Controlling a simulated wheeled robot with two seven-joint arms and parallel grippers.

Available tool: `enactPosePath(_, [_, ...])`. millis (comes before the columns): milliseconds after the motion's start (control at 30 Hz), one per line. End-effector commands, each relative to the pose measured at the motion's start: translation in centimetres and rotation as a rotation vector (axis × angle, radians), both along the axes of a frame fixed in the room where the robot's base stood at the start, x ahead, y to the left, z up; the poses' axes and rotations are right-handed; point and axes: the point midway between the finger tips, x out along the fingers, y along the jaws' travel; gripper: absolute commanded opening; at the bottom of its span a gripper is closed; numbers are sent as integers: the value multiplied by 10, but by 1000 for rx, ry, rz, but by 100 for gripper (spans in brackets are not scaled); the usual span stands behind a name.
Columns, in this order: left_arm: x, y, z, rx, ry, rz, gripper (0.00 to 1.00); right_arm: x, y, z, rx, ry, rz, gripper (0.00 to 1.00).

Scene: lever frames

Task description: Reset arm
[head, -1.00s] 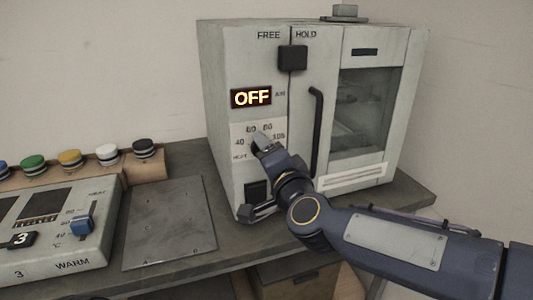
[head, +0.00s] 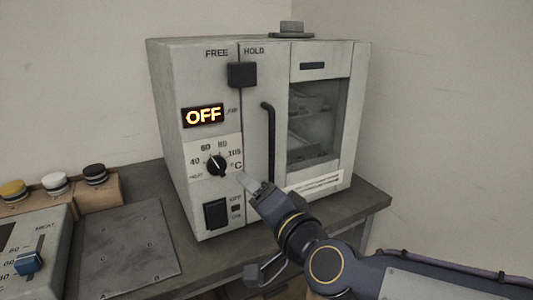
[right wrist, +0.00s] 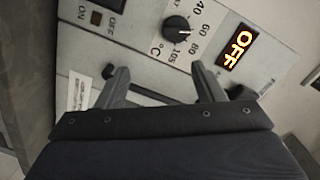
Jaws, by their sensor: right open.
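My right arm comes in from the lower right in the head view, with my right gripper (head: 250,183) in front of the oven, just below and right of the temperature dial (head: 217,165). In the right wrist view my right gripper (right wrist: 160,82) shows two spread fingers with nothing between them. The dial (right wrist: 177,29) stands clear beyond the fingertips. The grey oven (head: 180,85) shows a lit OFF display (head: 203,116), which also shows in the right wrist view (right wrist: 238,47). The black power switch (head: 216,213) is below the dial. My left gripper is not in view.
The oven has a black door handle (head: 269,150), a FREE/HOLD slider (head: 242,75) and a glass window (head: 318,118). A flat metal plate (head: 125,245) lies on the bench to its left. Farther left are a control box with a blue slider (head: 28,262) and several coloured knobs.

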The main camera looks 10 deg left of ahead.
Motion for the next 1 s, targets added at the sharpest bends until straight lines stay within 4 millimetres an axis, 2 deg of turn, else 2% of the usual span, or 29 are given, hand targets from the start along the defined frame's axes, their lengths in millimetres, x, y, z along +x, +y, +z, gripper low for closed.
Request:
enactPosePath(33, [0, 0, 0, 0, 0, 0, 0, -4, -31, -5, -68, -4, -2, 62])
enactPosePath(67, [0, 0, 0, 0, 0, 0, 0, -8, -49, -12, -120, 3, 6, 62])
enactPosePath(100, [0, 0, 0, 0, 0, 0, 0, -17, -75, -25, -198, 19, 16, 62])
enactPosePath(200, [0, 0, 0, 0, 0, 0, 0, -47, -134, -64, -379, 97, 39, 62])
enactPosePath(300, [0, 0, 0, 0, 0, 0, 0, -81, -179, -101, -513, 192, 58, 62])
enactPosePath(400, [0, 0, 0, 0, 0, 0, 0, -113, -210, -131, -602, 283, 75, 62])
enactPosePath(600, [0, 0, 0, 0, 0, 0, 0, -171, -250, -175, -708, 444, 101, 62])
enactPosePath(767, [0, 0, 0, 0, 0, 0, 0, -216, -270, -206, -761, 568, 125, 62])
enactPosePath(833, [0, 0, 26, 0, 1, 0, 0, -216, -270, -180, -765, 571, 132, 62])
enactPosePath(1000, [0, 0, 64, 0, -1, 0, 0, -215, -269, -142, -764, 569, 133, 62])
